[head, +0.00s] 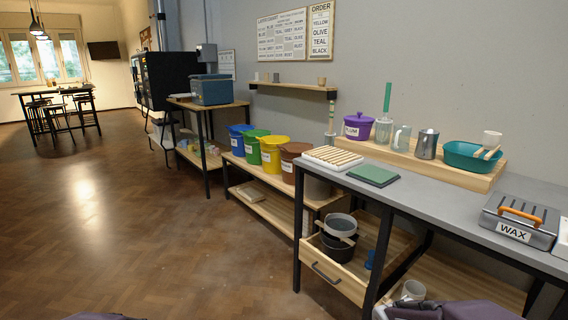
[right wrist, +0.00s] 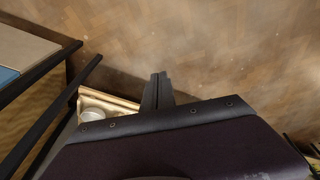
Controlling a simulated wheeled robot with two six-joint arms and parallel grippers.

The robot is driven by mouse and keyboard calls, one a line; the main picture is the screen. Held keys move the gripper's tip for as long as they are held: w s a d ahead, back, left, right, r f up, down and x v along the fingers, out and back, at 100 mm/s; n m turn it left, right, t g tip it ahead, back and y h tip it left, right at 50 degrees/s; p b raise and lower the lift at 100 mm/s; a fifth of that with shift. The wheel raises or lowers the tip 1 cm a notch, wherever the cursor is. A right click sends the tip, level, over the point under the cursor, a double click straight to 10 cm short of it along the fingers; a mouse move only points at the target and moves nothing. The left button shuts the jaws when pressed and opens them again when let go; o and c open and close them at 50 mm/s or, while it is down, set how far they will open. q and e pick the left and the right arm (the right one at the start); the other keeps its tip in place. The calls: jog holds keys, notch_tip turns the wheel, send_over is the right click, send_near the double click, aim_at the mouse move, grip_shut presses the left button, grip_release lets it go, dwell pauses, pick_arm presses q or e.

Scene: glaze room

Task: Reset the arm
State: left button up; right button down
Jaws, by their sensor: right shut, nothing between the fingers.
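My right gripper (right wrist: 158,76) shows in the right wrist view, its two dark fingers together and empty. It points out over the brown wooden floor (right wrist: 215,50) and touches nothing that I can see. In the head view only purple-grey parts of my arms show at the bottom edge, and neither gripper's fingers are visible there.
A grey worktable (head: 420,190) fills the right side, with a WAX box (head: 517,222), a teal basin (head: 470,157) and a purple pot (head: 358,126). An open drawer (head: 340,270) juts out below. Bins stand on a low shelf (head: 265,170).

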jog(key=s+a+f+n+g+y, duration=0.1)
jog(key=s+a+f+n, duration=0.15)
jog(key=s, duration=0.25)
notch_tip(320, 180, up, 38)
jog(key=p, duration=3.8)
jog(key=shift+w+f, duration=0.2)
jog(key=shift+w, duration=0.05)
jog(key=shift+f+m, duration=0.1)
jog(key=shift+m, duration=0.15)
